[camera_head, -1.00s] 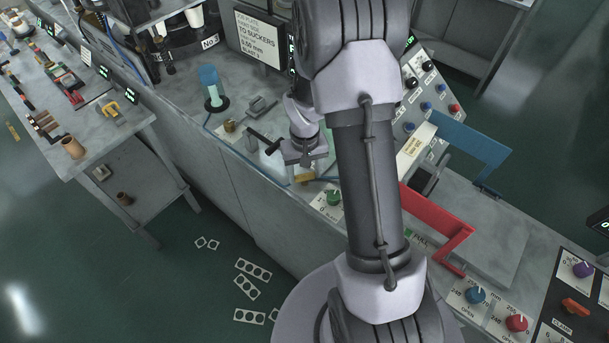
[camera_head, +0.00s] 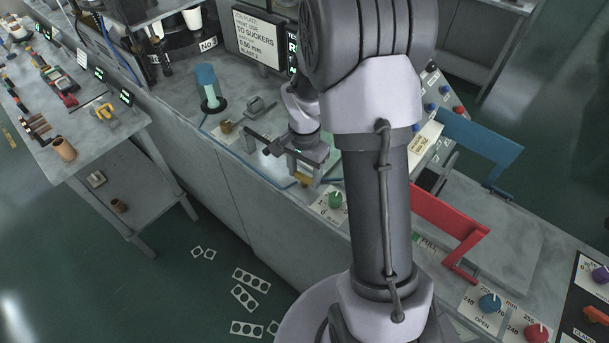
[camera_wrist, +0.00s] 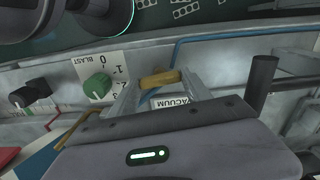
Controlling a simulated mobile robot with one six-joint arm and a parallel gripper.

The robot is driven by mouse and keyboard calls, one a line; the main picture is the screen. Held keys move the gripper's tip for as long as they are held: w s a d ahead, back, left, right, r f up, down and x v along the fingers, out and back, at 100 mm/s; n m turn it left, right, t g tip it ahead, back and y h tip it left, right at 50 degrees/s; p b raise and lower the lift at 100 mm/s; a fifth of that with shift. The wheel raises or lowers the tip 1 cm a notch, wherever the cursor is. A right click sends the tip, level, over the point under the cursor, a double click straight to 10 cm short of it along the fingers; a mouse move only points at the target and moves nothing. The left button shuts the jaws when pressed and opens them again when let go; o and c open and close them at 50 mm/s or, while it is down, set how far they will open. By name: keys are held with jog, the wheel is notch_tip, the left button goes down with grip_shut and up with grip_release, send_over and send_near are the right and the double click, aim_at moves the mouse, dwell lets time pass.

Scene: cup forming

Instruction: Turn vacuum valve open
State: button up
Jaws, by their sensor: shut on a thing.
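The vacuum valve's yellow handle (camera_wrist: 160,78) lies crosswise in the wrist view, just above a label reading VACUUM (camera_wrist: 172,102). My gripper (camera_wrist: 158,84) is shut on this handle, with one pale finger at each end of it. In the head view my gripper (camera_head: 308,172) is down at the bench's front edge, and a small part of the yellow handle (camera_head: 303,180) shows beneath it. The valve body and the handle's exact angle are mostly hidden.
A green BLAST knob (camera_wrist: 97,86) sits close to the left finger in the wrist view. A dark upright post (camera_wrist: 261,84) stands at the right. A blue line (camera_wrist: 215,38) runs along the bench edge. A red bar handle (camera_head: 450,213) lies right of my arm.

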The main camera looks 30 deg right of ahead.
aim_at(304, 175)
jog(key=shift+m, duration=0.5)
dwell(0.3)
jog(key=o, duration=1.4)
jog(key=shift+c, duration=0.2)
notch_tip(304, 175, up, 18)
jog(key=p, duration=0.4)
jog(key=shift+f, duration=0.25)
